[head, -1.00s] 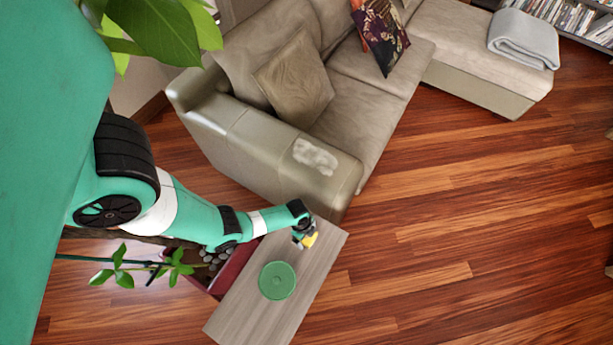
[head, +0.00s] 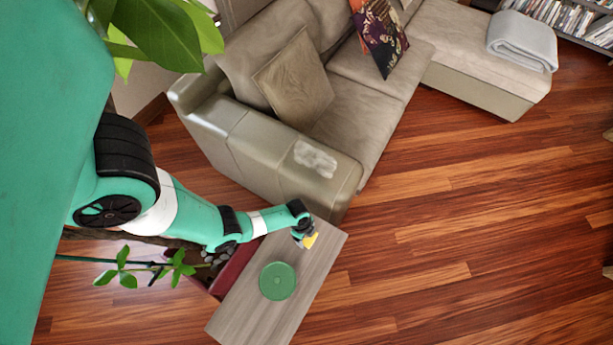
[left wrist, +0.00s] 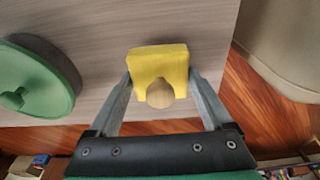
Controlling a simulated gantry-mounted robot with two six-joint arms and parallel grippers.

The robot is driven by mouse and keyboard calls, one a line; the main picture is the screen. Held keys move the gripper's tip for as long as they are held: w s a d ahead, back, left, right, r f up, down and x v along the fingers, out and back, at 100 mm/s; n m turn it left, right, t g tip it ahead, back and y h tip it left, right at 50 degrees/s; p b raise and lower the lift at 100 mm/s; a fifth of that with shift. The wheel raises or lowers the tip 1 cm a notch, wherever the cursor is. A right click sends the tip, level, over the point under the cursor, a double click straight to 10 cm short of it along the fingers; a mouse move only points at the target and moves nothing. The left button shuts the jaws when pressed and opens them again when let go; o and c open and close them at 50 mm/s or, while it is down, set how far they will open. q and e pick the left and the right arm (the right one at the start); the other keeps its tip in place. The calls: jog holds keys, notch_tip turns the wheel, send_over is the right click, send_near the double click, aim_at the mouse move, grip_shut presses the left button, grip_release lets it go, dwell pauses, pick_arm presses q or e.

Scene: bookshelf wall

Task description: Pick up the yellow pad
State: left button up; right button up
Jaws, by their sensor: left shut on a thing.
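The yellow pad (left wrist: 158,64) is a small block with a round wooden knob, seen from above in the left wrist view. It also shows as a small yellow patch in the head view (head: 311,240). My left gripper (left wrist: 160,82) has its two grey fingers against the pad's opposite sides and is shut on it. In the head view my left gripper (head: 305,236) is over the far end of the grey wooden table (head: 243,312). I cannot tell whether the pad touches the tabletop. My right gripper is not in view.
A round green lidded dish (head: 277,281) stands on the table close to the pad, and shows at left in the left wrist view (left wrist: 30,85). A beige sofa (head: 315,190) stands just behind the table. The wood floor (head: 450,260) at right is clear.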

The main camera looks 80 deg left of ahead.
pick_arm(q)
jog(key=r+p, duration=0.2)
jog(key=r, duration=0.1)
jog(key=r+p, duration=0.1)
jog(key=shift+s+d+r+p, duration=0.25)
jog(key=shift+s+d+p, duration=0.05)
jog(key=shift+s+d, duration=0.1)
jog(key=s+d+r+p, duration=0.5)
jog(key=s+d+r, duration=0.2)
jog(key=s+d, duration=0.2)
jog(key=shift+r, duration=0.1)
jog(key=o, duration=0.7)
jog(key=shift+s, duration=0.1)
jog(key=c, duration=0.5)
